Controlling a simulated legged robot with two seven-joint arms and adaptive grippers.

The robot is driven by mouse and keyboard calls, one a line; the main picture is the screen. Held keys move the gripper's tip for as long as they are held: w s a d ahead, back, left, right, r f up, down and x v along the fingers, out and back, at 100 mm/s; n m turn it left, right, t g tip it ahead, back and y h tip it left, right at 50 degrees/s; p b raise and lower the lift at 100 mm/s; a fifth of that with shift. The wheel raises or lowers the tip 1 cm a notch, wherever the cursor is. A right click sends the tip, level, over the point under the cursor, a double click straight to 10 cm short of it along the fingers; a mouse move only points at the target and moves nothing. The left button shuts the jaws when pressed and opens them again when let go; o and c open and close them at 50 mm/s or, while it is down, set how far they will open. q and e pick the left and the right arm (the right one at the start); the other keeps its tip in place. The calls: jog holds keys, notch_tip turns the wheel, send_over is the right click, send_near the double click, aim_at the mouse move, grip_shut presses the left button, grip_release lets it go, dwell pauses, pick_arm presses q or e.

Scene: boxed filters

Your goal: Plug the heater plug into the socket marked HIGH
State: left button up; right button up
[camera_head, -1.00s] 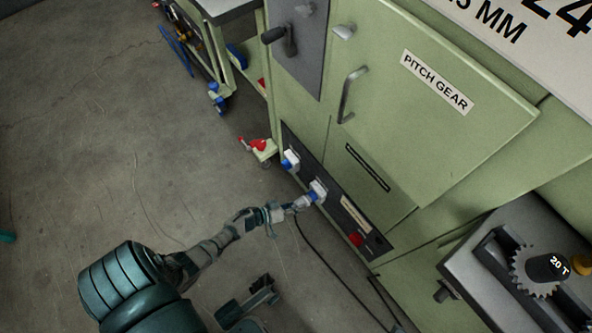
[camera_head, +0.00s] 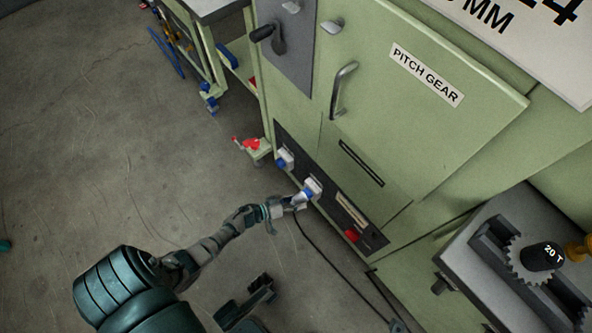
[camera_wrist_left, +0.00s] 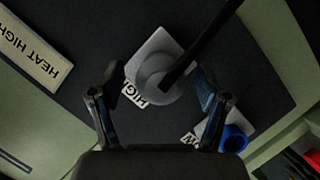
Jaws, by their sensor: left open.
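The grey heater plug (camera_wrist_left: 158,76) with its black cable (camera_wrist_left: 205,45) is in front of the square grey socket plate marked HIGH (camera_wrist_left: 134,95) in the left wrist view. It hides that socket's opening, and I cannot tell how deep it sits. In the head view the plug meets the blue part of the HIGH socket (camera_head: 307,193). My left gripper (camera_wrist_left: 160,92) is open, with one finger on each side of the plug; it also shows in the head view (camera_head: 296,203). A second blue socket (camera_wrist_left: 234,138) has a partly hidden label.
The sockets are on a dark panel (camera_head: 330,213) low on a green cabinet (camera_head: 440,150). A HEAT HIGH label (camera_wrist_left: 32,50) is on it. A red switch (camera_head: 352,236) is to the right. The cable (camera_head: 335,260) hangs toward the floor. Grey floor (camera_head: 90,190) is open on the left.

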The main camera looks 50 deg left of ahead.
pick_arm(q)
jog(key=v, duration=1.2)
dwell(0.3)
